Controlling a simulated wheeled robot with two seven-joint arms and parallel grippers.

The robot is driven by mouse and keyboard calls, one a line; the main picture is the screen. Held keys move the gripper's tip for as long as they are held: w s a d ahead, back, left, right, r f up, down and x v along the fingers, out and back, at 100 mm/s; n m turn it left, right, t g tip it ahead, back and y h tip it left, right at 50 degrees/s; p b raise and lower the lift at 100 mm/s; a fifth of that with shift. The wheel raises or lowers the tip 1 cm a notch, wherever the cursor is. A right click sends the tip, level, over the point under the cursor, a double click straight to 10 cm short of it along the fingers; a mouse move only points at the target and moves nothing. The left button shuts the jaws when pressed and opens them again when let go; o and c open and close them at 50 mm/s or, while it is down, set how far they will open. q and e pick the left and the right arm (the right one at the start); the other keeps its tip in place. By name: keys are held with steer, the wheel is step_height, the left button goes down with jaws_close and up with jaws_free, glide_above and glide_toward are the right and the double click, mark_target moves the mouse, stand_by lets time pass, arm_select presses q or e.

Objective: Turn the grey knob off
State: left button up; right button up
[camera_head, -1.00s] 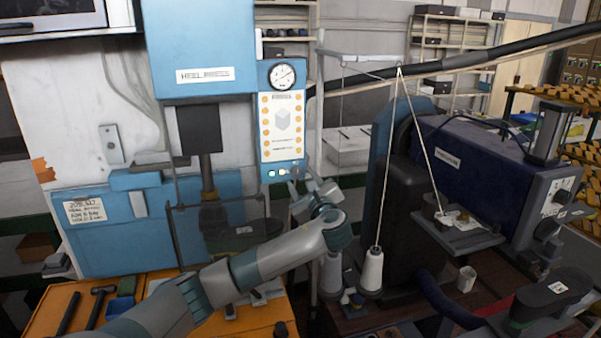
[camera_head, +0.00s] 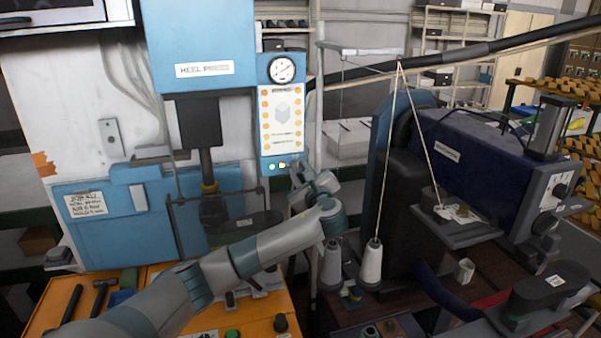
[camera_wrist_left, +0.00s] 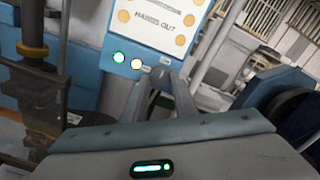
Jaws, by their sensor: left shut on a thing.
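The blue heel press carries a white instruction panel (camera_head: 282,120) with small lights along its lower blue edge, a green one (camera_wrist_left: 118,57) and a pale yellow one (camera_wrist_left: 136,64). My left gripper (camera_head: 297,168) is at the lower right corner of this panel, just right of the lights. In the left wrist view its two fingers (camera_wrist_left: 162,76) close in at the panel's bottom edge, shut on the grey knob. The knob itself is almost wholly hidden by the fingers, so its turn position cannot be read.
A round gauge (camera_head: 282,69) sits above the panel. To the right, thread cones (camera_head: 372,264) stand beside a dark blue machine (camera_head: 470,145). An orange bench (camera_head: 215,318) with hammers lies below the press. A thin pole rises just right of my gripper.

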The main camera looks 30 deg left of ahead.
arm_select(q)
steer(key=shift+f, duration=0.1)
steer(key=n+b, duration=0.3)
steer(key=shift+f+b, duration=0.2)
steer(key=shift+b, duration=0.1)
steer(key=n+b, duration=0.5)
steer(key=shift+d+n, duration=0.1)
steer(key=shift+n, duration=0.3)
steer(key=n+b, duration=0.5)
steer(key=shift+r+n+b, duration=0.2)
steer(key=shift+n+b, duration=1.15)
steer(key=shift+n, duration=0.65)
steer(key=o, duration=1)
steer(key=shift+r, duration=0.1)
steer(key=shift+o, duration=0.2)
